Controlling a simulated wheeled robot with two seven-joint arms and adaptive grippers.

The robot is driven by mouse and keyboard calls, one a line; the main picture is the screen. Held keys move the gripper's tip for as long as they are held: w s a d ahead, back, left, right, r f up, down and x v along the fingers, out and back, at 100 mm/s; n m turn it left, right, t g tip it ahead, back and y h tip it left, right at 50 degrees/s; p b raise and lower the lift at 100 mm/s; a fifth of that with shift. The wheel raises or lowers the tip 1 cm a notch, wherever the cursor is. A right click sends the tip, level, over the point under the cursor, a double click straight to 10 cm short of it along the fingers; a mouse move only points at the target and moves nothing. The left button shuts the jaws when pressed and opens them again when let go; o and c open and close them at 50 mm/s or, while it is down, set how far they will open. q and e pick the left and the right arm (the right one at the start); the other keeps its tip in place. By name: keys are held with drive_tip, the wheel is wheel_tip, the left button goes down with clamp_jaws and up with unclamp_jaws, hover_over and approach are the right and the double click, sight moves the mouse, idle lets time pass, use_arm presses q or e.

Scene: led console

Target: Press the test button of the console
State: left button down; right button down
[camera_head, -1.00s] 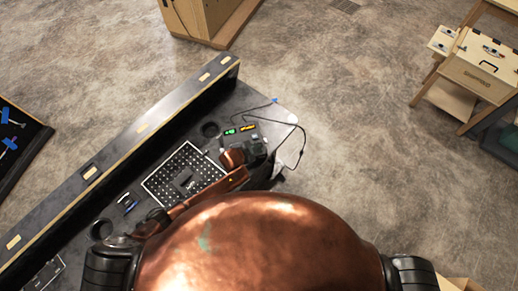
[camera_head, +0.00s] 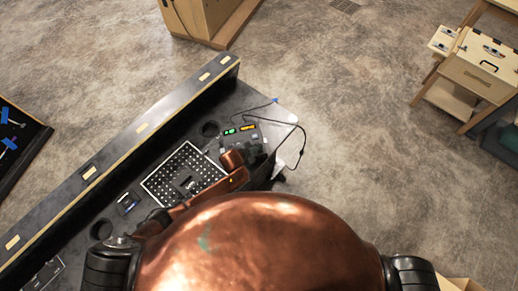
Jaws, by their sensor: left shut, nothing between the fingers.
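The console (camera_head: 248,133) sits near the far right end of the dark bench. My left arm's copper links reach in from the left. My left gripper (camera_head: 262,168), dark and small, is at the near side of the console and hides part of it. It is shut with nothing in it. I cannot make out the test button or whether the fingertips touch the console. My right gripper is not in view.
A black perforated plate (camera_head: 186,174) lies on the bench left of the console. A thin dark cable (camera_head: 285,122) runs by the bench's right end. A raised ledge (camera_head: 130,137) lines the bench's far side. Open floor lies to the right.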

use_arm(q)
drive_tip(key=shift+f, duration=0.4)
idle(0.3)
drive_tip(key=shift+r, duration=0.1)
drive_tip(key=shift+r+p, duration=0.8)
wheel_tip(320, 180, up, 5)
drive_tip(key=p, duration=0.5)
drive_tip(key=shift+r, duration=0.1)
idle(0.5)
